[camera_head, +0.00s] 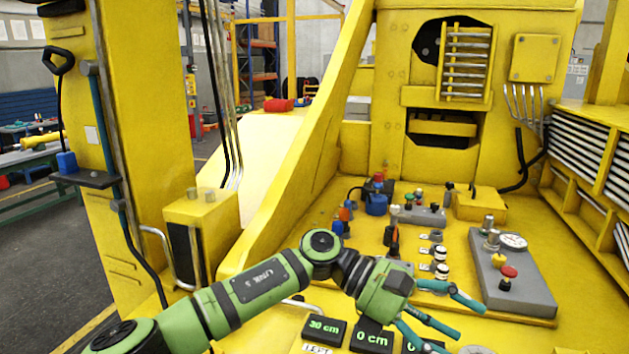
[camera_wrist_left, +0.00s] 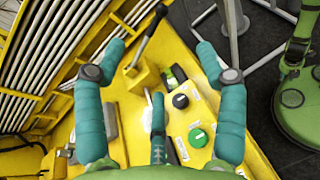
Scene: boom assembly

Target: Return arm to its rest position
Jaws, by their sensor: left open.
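My left arm comes in from the lower left of the head view, over the yellow control console (camera_head: 450,255). Its gripper (camera_head: 447,322) has its teal fingers spread, pointing right over the console's near part. In the left wrist view the gripper (camera_wrist_left: 160,75) is open, with nothing between the fingers. A lever with a black handle (camera_wrist_left: 152,32) stands on the yellow panel beyond the fingertips, apart from them. A black knob (camera_wrist_left: 180,101) and a green knob (camera_wrist_left: 197,137) lie between the lower finger and the right finger. My right gripper is not in view.
Black blocks marked "30 cm" (camera_head: 324,331) and "0 cm" (camera_head: 371,338) lie near the gripper. A grey box with a gauge and red button (camera_head: 515,280) stands to its right. A sloping yellow beam (camera_head: 310,140) rises behind the arm. Grey floor (camera_head: 50,250) is open at left.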

